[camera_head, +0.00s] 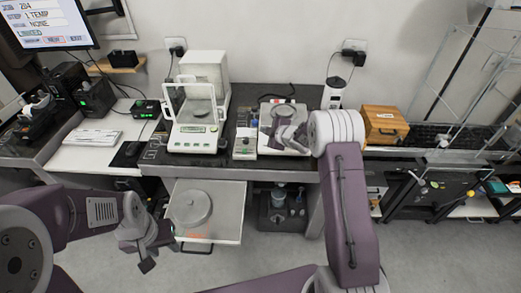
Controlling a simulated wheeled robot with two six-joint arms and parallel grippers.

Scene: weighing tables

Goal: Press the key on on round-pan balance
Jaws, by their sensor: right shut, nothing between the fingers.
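A white balance (283,102) stands at the right part of the dark bench, with a small control panel (245,141) at its front left. My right gripper (277,132) is shut and empty over this balance and hides much of its pan and front. I cannot tell whether it touches anything. A second balance with a glass draft shield (194,138) and a small round pan stands to its left. The keys are too small to read. My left gripper (147,262) hangs low at the left, away from both balances; its jaws are unclear.
A wooden box (384,125) and a white bottle-like device (333,93) stand right of the balance. A monitor (45,24) is at upper left. Floor in front is clear.

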